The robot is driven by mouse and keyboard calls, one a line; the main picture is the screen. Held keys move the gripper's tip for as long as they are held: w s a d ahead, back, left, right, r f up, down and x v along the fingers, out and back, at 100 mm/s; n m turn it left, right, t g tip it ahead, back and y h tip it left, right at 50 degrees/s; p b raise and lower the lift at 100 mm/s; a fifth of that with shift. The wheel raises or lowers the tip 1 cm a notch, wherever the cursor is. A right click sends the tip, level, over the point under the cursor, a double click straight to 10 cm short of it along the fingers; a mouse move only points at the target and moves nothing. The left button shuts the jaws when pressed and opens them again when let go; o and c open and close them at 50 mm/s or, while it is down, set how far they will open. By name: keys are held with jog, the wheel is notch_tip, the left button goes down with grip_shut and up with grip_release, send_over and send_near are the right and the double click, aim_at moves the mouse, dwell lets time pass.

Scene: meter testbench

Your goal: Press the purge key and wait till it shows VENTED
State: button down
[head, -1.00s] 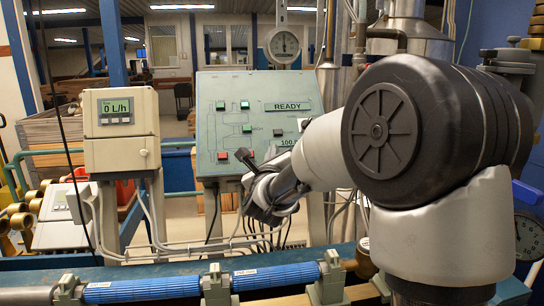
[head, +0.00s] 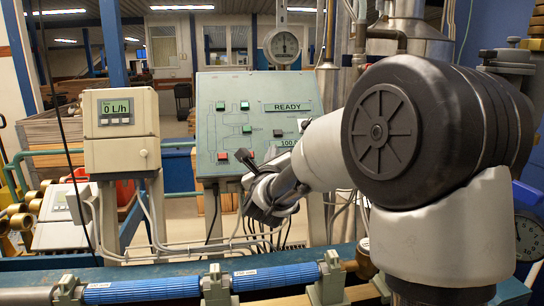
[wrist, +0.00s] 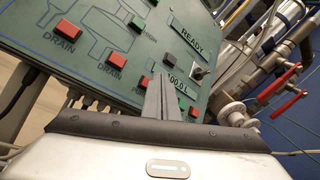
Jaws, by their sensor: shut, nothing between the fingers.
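A second red key (wrist: 67,29) is labelled DRAIN. The display (wrist: 194,30) reads READY and also shows in the head view (head: 289,106). My gripper (wrist: 157,82) is shut and empty, its tips in front of the panel, to the right of the purge key in the wrist view. In the head view, my gripper (head: 244,156) is at the panel's lower edge; I cannot tell whether it touches.
A second readout (wrist: 174,80) shows about 100 L, partly hidden. A green key (wrist: 138,22) and a dark key (wrist: 196,57) are nearby. Pipes with red valve handles (wrist: 278,86) stand right of the panel. A 0 L/h meter (head: 115,107) stands left.

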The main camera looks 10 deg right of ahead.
jog(key=shift+f, duration=0.1)
dwell(0.6)
jog(key=shift+w+f+b, duration=0.25)
jog(key=shift+b, duration=0.6)
jog(key=shift+w+f+b, duration=0.2)
jog(key=shift+w+b, duration=0.15)
jog(key=shift+b, duration=0.2)
dwell(0.3)
dwell(0.4)
jog(key=shift+s+r+b, duration=0.35)
jog(key=shift+s+r, duration=0.15)
jog(key=shift+s, duration=0.1)
jog(key=shift+s+r, duration=0.1)
jog(key=shift+s+r, duration=1.6)
jog(key=shift+s, duration=0.15)
dwell(2.8)
